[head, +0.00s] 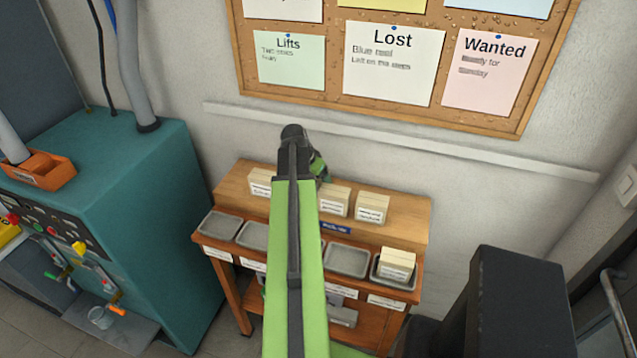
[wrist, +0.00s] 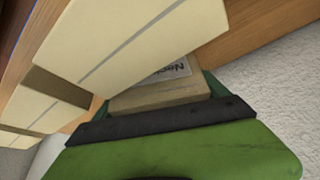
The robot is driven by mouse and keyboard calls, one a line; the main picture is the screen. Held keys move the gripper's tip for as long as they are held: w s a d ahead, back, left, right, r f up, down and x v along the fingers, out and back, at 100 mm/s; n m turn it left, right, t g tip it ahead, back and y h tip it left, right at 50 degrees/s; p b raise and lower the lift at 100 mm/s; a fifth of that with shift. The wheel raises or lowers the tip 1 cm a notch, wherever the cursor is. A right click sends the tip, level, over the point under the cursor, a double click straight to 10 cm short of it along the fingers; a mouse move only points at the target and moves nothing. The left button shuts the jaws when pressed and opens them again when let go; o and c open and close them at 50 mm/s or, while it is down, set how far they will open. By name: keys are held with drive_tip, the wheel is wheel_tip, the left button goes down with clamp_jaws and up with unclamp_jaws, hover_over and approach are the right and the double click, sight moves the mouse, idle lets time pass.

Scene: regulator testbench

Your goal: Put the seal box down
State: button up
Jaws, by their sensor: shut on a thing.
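My gripper (head: 318,166) is over the back ledge of the wooden bench (head: 415,225), mostly hidden behind my arm in the head view. In the wrist view, my gripper (wrist: 160,98) is shut on a cream box (wrist: 150,98), which I take to be the seal box. Its white label is only partly visible. The held box is hidden in the head view. In the wrist view it is close beside other cream boxes (wrist: 110,35); I cannot tell whether it touches them or the wood beneath.
Cream boxes stand on the ledge, one left of my arm (head: 260,183) and two right of it (head: 333,202) (head: 372,208). Grey trays (head: 347,260) line the front; the right one holds a box (head: 397,264). A wall rail (head: 430,148) runs behind. A teal machine (head: 150,200) stands left.

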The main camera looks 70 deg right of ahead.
drive_tip(key=o, duration=1.3)
drive_tip(key=shift+o, duration=0.2)
drive_tip(key=p+v, duration=1.1)
drive_tip(key=v, duration=0.1)
drive_tip(key=shift+r, duration=0.25)
